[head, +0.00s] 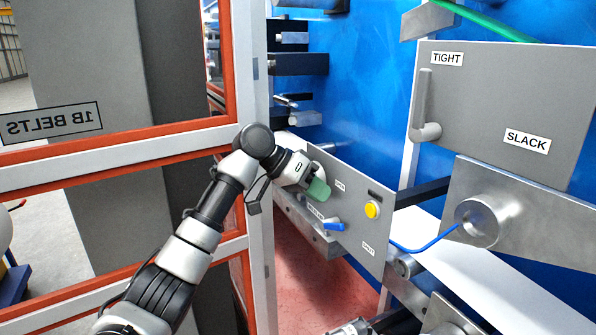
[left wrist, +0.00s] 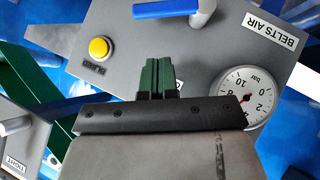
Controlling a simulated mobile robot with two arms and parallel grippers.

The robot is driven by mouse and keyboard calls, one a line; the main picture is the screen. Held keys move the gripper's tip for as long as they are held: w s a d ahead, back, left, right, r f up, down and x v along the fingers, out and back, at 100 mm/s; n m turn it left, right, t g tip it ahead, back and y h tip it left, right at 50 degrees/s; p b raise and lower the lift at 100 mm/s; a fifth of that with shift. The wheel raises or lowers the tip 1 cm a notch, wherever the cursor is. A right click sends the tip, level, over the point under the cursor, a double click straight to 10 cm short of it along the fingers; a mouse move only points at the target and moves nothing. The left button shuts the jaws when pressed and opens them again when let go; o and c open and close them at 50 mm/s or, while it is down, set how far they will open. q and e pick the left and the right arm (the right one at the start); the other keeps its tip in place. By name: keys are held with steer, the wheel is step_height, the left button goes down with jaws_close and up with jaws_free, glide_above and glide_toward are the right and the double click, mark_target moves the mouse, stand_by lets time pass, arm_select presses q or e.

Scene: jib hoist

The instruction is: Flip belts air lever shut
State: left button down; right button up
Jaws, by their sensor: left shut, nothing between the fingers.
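The belts air lever (head: 334,226) has a blue handle and sits low on a grey panel (head: 352,193). Its handle lies roughly level. In the left wrist view the blue handle (left wrist: 165,8) sticks out sideways from a grey valve body (left wrist: 203,12) at the top edge, partly cut off. The BELTS AIR label (left wrist: 271,36) is beside it. My left gripper (head: 318,190) is in front of the panel, above and left of the lever, apart from it. Its green fingers (left wrist: 158,76) are together and empty.
A yellow button (head: 371,209) is right of the lever; a pressure gauge (left wrist: 248,95) is on the same panel. A TIGHT/SLACK panel (head: 490,100) with a grey handle stands at upper right. An orange-edged guard frame (head: 120,141) stands left, close to my arm.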

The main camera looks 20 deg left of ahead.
mark_target(335, 230)
arm_select(q)
steer(key=f, duration=0.1)
steer(key=d+f+p, duration=0.1)
steer(key=s+d+f, duration=0.1)
steer(key=f, duration=0.1)
steer(key=shift+f, duration=0.1)
steer(key=shift+s+d+f+m+t+y, duration=0.2)
steer(key=shift+s+d+m+t+y, duration=0.1)
steer(key=shift+y, duration=0.2)
stand_by(0.4)
steer(key=shift+s+d+f+m+t+y+p, duration=0.2)
steer(key=shift+m+t+y+p, duration=0.1)
steer(key=shift+y+p, duration=0.1)
steer(key=shift+s+d+f+m+t+y+p, duration=0.15)
steer(key=shift+d+f+m+t+y, duration=0.05)
steer(key=shift+f+m+t+y, duration=0.2)
steer(key=shift+s+d+f+m+t+y+p, duration=0.2)
steer(key=shift+f+t+y, duration=0.1)
steer(key=shift+t+y, duration=0.15)
